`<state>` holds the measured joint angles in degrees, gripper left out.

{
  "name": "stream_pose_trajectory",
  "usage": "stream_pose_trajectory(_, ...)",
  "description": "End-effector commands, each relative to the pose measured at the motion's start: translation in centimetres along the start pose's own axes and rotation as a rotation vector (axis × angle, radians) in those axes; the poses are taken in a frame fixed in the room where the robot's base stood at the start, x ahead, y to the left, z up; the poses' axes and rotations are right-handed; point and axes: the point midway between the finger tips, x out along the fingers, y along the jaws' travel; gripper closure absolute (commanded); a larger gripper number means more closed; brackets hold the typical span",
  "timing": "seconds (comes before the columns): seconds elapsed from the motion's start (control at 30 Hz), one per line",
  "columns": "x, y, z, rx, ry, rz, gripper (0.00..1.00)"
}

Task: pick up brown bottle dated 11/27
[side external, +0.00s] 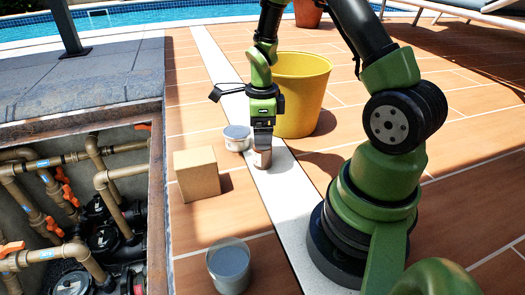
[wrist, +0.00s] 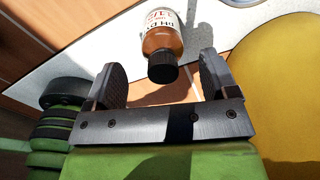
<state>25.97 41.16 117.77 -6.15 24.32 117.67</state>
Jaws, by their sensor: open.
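A small brown bottle (side external: 262,159) stands on the pale stone strip, directly below my gripper (side external: 263,136) in the side view. In the wrist view the brown bottle (wrist: 162,32) has a black cap and a white label with red and dark print. The red print looks like a date starting with 11, but it is only partly legible. My gripper (wrist: 160,80) is open and empty, with one finger on either side of the cap's line. The cap shows between the fingertips; I cannot tell whether they touch it.
A grey-topped tub (side external: 237,138) stands close left of the bottle, and a yellow bucket (side external: 303,92) close behind it on the right. A cardboard box (side external: 196,175) and another grey-topped tub (side external: 229,268) stand nearer. An open pit with pipes (side external: 75,165) lies left.

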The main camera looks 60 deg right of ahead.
Motion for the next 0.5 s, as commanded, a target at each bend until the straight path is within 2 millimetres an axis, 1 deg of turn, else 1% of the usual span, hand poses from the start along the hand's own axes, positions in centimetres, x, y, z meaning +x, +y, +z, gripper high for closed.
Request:
stream_pose_trajectory(0.03, 0.9, 0.0, -0.2, 0.001, 0.004, 0.005, 0.2)
stream_pose_trajectory(0.1, 2.0, -0.2, -0.5, 0.001, 0.004, 0.006, 0.2)
stream_pose_trajectory(0.23, 3.6, -0.2, -0.4, -0.001, 0.002, 0.004, 0.2)
stream_pose_trajectory(0.33, 4.1, -0.2, -0.4, -0.001, 0.0, 0.001, 0.2)
stream_pose_trajectory(0.5, 4.1, -0.2, -0.4, -0.001, -0.001, 0.001, 0.2)
